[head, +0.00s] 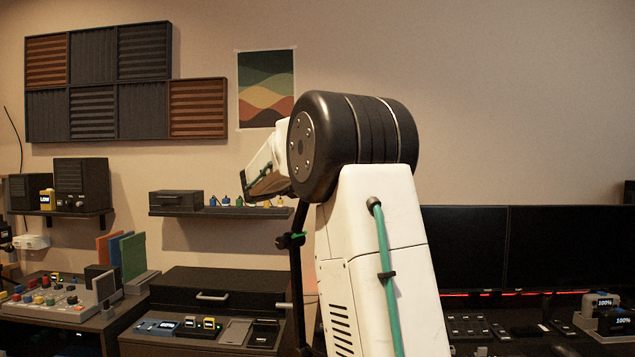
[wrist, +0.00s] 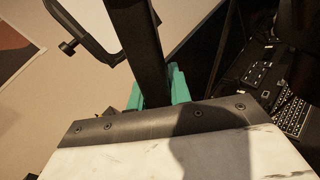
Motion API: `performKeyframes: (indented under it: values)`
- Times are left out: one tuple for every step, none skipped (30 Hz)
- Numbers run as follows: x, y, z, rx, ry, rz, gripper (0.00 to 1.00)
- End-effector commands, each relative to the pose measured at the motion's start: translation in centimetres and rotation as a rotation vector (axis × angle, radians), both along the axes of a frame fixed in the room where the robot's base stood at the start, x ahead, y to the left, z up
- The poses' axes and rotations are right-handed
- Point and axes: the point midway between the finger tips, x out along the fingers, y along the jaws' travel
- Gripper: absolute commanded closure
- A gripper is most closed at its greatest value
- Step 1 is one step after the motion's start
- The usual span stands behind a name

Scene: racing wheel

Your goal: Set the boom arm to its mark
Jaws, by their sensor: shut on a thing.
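A dark bar, which I take to be the boom arm (wrist: 142,45), runs down from the top of the wrist view. My gripper (wrist: 160,90) has teal fingers that are shut on this bar, one on each side. A thin curved black bracket with a knob (wrist: 68,47) is beside the bar at upper left. In the head view a thin black upright pole (head: 296,285) stands just left of my arm, with a dark clamp and a small green patch on it (head: 298,237). My arm hides the gripper and the gripped spot there. I cannot make out the mark.
Dark monitors (head: 460,245) stand at right above a desk with keypads. A black case (head: 225,290) and smaller devices lie on the bench at left centre. A wall shelf (head: 225,212) holds small coloured items. A mixer-like panel (head: 50,305) is at far left. The upper wall is clear at right.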

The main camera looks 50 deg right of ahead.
Motion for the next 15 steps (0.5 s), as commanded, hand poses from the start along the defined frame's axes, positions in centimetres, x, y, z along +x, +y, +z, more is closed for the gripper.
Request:
performKeyframes:
  values:
    - [0.0,0.0,0.0,-0.001,-0.001,0.001,0.75]
    - [0.0,0.0,0.0,-0.001,-0.001,0.001,0.66]
    - [0.0,0.0,0.0,0.0,-0.001,0.0,0.58]
    - [0.0,0.0,0.0,0.0,-0.001,0.0,0.58]
    - [0.0,0.0,0.0,0.0,-0.001,0.0,0.58]
    - [0.0,0.0,0.0,0.0,-0.001,0.0,0.58]
    - [0.0,0.0,0.0,0.0,-0.001,0.0,0.58]
    - [0.0,0.0,0.0,0.0,-0.001,0.0,0.58]
    - [0.0,0.0,0.0,0.0,-0.001,0.0,0.58]
    - [0.0,0.0,0.0,0.0,-0.001,0.0,0.58]
    - [0.0,0.0,0.0,0.0,-0.001,0.0,0.58]
    - [0.0,0.2,0.0,0.0,-0.001,0.0,0.58]
    - [0.0,0.4,0.0,0.0,-0.001,0.0,0.58]
    - [0.0,0.6,0.0,0.0,-0.001,0.0,0.58]
    - [0.0,1.1,0.0,0.001,-0.001,0.001,0.58]
